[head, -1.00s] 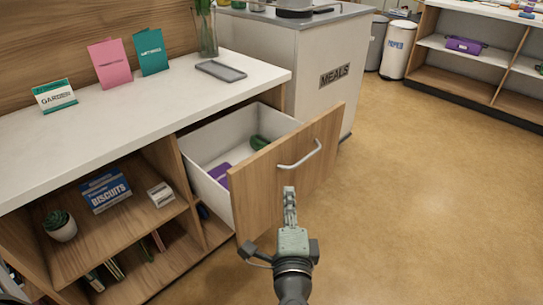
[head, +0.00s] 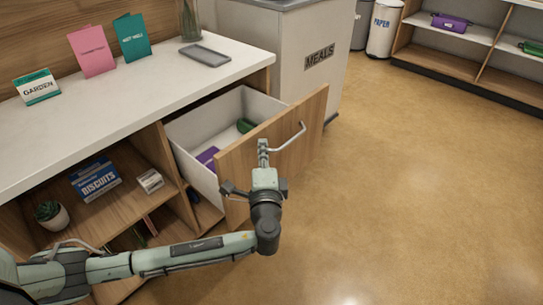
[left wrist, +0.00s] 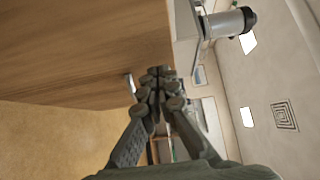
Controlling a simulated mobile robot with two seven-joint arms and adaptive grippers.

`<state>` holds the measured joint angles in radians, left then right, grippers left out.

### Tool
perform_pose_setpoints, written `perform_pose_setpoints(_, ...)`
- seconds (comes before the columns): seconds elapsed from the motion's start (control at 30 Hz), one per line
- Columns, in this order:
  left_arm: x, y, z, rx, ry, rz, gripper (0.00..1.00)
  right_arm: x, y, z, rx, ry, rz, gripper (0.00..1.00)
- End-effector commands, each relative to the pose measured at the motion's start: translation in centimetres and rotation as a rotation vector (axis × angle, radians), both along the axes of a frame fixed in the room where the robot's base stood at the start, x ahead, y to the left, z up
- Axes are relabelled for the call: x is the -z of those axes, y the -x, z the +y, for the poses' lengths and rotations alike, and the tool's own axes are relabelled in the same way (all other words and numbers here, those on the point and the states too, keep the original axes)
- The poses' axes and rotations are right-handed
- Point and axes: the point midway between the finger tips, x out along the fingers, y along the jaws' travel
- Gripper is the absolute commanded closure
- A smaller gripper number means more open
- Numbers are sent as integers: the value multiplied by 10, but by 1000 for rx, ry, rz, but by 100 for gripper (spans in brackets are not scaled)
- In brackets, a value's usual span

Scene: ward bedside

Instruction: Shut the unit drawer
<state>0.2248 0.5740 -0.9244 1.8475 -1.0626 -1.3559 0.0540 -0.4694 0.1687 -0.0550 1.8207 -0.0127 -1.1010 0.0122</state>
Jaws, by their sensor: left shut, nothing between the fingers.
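The unit drawer stands pulled out from the wooden unit, its wooden front (head: 285,125) well away from the unit and its white inside (head: 205,125) showing. A pale bar handle (head: 292,139) is on the front. A green item (head: 245,126) and a purple item (head: 207,156) lie in the drawer. My left gripper (head: 262,143) is shut and empty, its fingertips at the drawer front near the handle's left end; I cannot tell if they touch. In the left wrist view the shut fingers (left wrist: 158,76) are beside the wooden front (left wrist: 80,50). My right gripper is out of view.
The white counter top (head: 120,105) carries cards and a grey tray (head: 205,56). Open shelves with a biscuits box (head: 95,180) and a plant (head: 50,215) are left of the drawer. A MEALS cabinet (head: 300,40) stands behind. The floor (head: 420,190) at right is clear.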

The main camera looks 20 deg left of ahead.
Motion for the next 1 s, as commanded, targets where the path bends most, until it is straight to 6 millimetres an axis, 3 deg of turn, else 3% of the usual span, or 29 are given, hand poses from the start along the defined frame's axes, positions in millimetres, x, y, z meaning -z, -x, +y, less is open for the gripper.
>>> perform_pose_setpoints(0.63, 1, -4, 14, 0, 0, 1, 100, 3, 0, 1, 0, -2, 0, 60)
perform_pose_setpoints(0.77, 1, -10, 30, -3, -2, 0, 100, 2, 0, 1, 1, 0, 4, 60)
perform_pose_setpoints(1.0, 3, -28, 83, -6, -4, 1, 100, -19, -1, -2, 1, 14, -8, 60)
